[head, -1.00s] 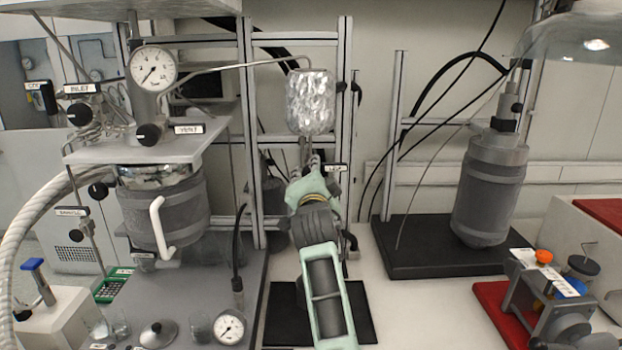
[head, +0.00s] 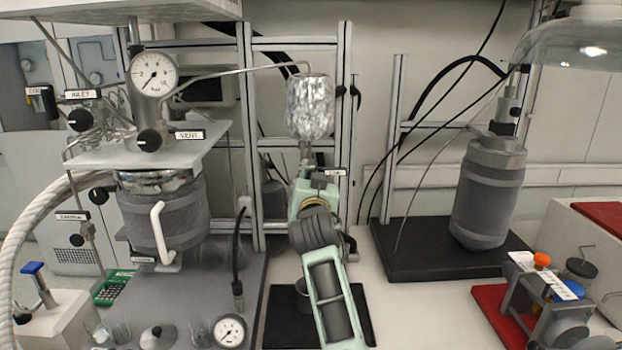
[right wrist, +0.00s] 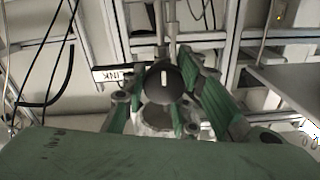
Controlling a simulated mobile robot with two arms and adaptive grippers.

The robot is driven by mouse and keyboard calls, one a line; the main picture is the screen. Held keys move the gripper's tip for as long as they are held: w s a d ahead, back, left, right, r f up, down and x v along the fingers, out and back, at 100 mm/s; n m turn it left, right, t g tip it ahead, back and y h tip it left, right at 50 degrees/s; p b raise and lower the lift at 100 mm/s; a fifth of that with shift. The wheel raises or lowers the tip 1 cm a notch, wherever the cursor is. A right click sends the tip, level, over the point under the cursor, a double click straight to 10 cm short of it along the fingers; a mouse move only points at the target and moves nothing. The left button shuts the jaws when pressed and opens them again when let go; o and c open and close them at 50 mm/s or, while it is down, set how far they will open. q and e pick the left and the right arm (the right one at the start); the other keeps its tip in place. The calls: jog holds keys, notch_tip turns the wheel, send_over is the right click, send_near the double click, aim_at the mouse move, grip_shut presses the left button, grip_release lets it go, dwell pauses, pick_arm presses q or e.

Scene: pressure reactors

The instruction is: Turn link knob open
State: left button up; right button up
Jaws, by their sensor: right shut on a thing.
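The link knob (right wrist: 163,82) is round and black with a white mark that stands about vertical in the right wrist view. It sits beside the white LINK label (right wrist: 112,73). My right gripper (right wrist: 157,100) has its green fingers on both sides of the knob and is shut on it. In the head view the right gripper (head: 308,182) is below the foil-wrapped vessel (head: 311,105), just left of the LINK label (head: 335,172). It hides the knob there. My left gripper is not in view.
A metal frame (head: 343,125) stands close behind my right gripper. The reactor (head: 160,215) with its gauge (head: 153,74) and hoses is on the left. A grey cylinder (head: 488,190) stands on a black base at right. A small cup (head: 303,290) is on the dark mat below.

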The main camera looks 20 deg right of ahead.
jog(key=shift+d+f+n, duration=0.15)
jog(key=shift+f+n, duration=0.15)
jog(key=shift+f, duration=0.05)
grip_shut()
jog(key=o, duration=0.9)
grip_release()
jog(key=shift+c, duration=0.2)
jog(key=shift+o, duration=0.8)
jog(key=shift+s+d+r, duration=0.1)
jog(key=shift+d, duration=0.1)
jog(key=shift+a+r, duration=0.1)
jog(key=shift+a, duration=0.1)
